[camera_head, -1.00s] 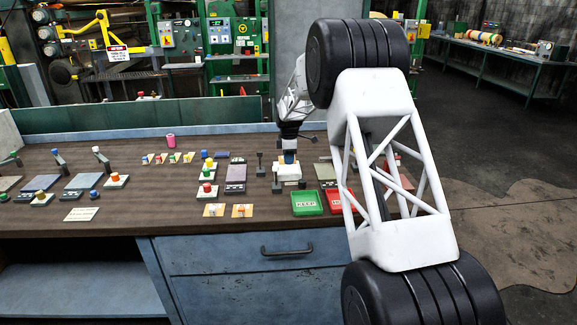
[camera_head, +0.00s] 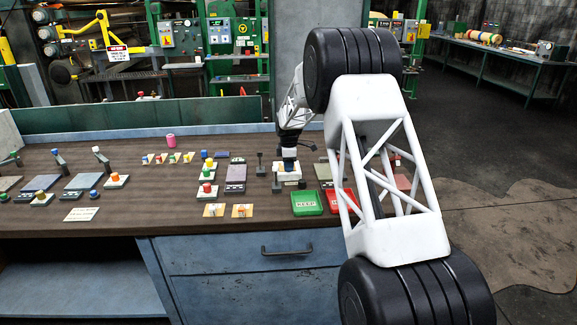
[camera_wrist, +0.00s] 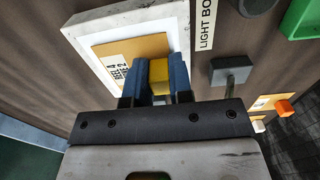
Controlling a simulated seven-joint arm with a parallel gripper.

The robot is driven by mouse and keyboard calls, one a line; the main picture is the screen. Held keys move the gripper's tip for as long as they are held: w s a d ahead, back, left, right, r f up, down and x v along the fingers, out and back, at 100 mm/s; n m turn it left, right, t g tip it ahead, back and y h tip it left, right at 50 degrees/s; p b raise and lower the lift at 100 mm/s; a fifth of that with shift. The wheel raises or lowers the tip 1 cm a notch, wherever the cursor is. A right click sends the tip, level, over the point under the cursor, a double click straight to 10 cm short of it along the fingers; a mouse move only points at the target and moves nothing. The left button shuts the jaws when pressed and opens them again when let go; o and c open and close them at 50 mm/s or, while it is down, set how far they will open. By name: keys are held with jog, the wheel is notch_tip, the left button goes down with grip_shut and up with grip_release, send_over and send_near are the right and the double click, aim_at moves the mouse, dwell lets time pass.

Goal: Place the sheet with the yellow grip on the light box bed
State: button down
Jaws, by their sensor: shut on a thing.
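My gripper (camera_wrist: 155,78) has its blue fingers shut on the yellow grip (camera_wrist: 158,71) in the wrist view. The tan sheet (camera_wrist: 148,45) with a white printed label extends from the grip. It lies over the white bed of the light box (camera_wrist: 103,24), within the part of its edge that shows. I cannot tell whether the sheet touches the bed. In the head view, my gripper (camera_head: 289,153) points down over the light box (camera_head: 287,176); the sheet is too small to make out there.
A grey block with a post (camera_wrist: 231,72) stands right of my gripper in the wrist view. A green tray (camera_head: 307,203) and a red tray (camera_head: 338,201) are at the bench front. Several coloured-grip pieces and posts stand to the left. My arm hides part of the right side.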

jog(key=shift+f, duration=0.1)
jog(key=c, duration=1)
grip_release()
notch_tip(320, 180, up, 12)
jog(key=shift+r, duration=0.15)
dwell(0.7)
